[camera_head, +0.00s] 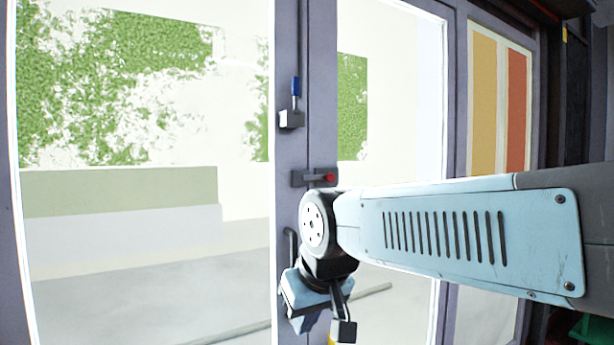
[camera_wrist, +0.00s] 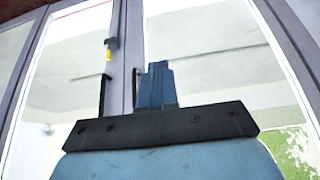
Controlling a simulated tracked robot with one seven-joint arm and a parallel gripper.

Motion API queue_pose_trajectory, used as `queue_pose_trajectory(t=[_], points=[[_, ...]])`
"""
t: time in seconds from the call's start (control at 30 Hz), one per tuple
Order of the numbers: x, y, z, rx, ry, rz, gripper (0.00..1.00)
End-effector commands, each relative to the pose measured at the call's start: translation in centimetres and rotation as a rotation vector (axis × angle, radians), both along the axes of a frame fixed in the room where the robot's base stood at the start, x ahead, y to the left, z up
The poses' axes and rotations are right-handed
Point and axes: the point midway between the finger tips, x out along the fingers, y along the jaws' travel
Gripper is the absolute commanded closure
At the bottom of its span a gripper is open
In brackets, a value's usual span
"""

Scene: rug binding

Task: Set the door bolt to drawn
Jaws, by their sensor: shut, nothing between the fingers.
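A glazed double door (camera_head: 287,55) with grey frames fills the view. A small dark bolt-like fitting with a red round knob (camera_head: 315,177) sits across the meeting frames, just above my wrist joint. Higher on the left frame is a grey block with an upright blue handle (camera_head: 294,100). I cannot tell for certain which is the door bolt. My gripper (camera_head: 308,302) is below both fittings in the head view, apart from them, its fingertips hard to make out there. In the wrist view my gripper (camera_wrist: 157,72) shows its blue fingers shut together and empty.
A dark upright pull handle (camera_head: 290,245) stands left of my wrist. In the wrist view, a grey fitting with a yellow part (camera_wrist: 109,50) and dark pull handles (camera_wrist: 103,95) are on the frames. Yellow and red panels (camera_head: 516,110) show behind glass at right.

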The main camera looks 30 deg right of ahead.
Motion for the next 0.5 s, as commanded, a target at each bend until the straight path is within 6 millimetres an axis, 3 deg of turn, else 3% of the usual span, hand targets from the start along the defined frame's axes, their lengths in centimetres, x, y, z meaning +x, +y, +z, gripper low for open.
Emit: queue_pose_trajectory(t=[0.13,0.23,0.27,0.5], points=[[0.4,-0.1,0.5,-0.005,-0.002,-0.001,1.0],[1.8,-0.5,2.1,-0.028,-0.004,-0.001,1.0],[2.4,-2.0,2.9,-0.04,-0.005,-0.004,1.0],[10.1,-5.2,11.3,-0.169,-0.016,-0.013,1.0]])
